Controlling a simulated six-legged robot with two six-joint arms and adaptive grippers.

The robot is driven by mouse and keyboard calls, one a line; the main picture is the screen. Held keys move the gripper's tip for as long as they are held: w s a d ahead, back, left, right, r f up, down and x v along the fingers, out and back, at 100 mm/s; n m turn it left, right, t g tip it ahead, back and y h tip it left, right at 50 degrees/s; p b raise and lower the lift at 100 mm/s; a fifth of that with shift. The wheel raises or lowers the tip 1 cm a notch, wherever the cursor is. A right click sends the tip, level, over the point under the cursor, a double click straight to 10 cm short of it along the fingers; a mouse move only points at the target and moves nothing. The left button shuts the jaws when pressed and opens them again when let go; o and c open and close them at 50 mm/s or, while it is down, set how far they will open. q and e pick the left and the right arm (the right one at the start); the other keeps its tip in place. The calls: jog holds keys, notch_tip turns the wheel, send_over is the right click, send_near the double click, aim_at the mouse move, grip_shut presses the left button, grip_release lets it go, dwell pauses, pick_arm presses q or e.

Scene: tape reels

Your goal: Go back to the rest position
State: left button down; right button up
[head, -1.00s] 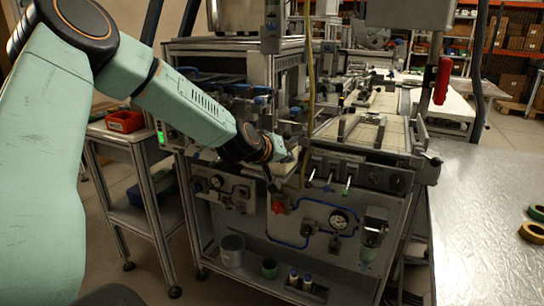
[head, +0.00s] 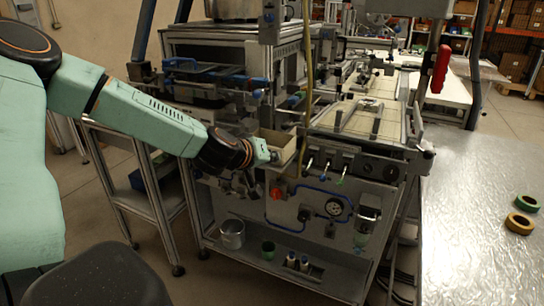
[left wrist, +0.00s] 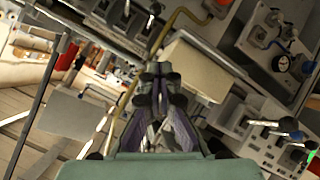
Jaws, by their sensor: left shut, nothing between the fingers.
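My left arm comes in from the left, and my left gripper (head: 248,186) is in front of the grey machine (head: 222,262), beside its small beige box (head: 277,147). The gripper is small and dark there. In the left wrist view the fingers of my left gripper (left wrist: 160,78) are together, with nothing seen between them. The beige box (left wrist: 196,68) lies just beyond the fingertips there; I cannot tell if they touch. A green tape reel (head: 526,203) and a yellow tape reel (head: 521,224) lie at the far right, away from the gripper. My right gripper is out of view.
The reels lie on a shiny grey table (head: 475,240), whose middle is bare. A red handle (head: 441,69) hangs above the machine's right side. A metal cup (head: 232,235) and a green cup (head: 268,250) stand on the lower shelf. A side rack stands left of the machine.

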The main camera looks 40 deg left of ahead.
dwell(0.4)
pick_arm(q)
jog(key=s+d+f+m+g+h, duration=0.1)
jog(key=s+d+f+m+g, duration=0.35)
jog(key=s+d+f, duration=1.15)
jog(key=s+d+f+m+g, duration=0.1)
jog(key=s+f+g, duration=0.2)
jog(key=s+f, duration=0.3)
jog(key=s+d+f+m+g+b, duration=0.1)
jog(key=s+f+g, duration=0.3)
jog(key=s, duration=1.1)
notch_tip(320, 180, down, 3)
jog(key=shift+s+d+r+m+b, duration=0.1)
jog(key=shift+s+d+m+b, duration=0.15)
jog(key=shift+d+m, duration=0.45)
jog(key=shift+w+g, duration=0.1)
jog(key=shift+g, duration=0.15)
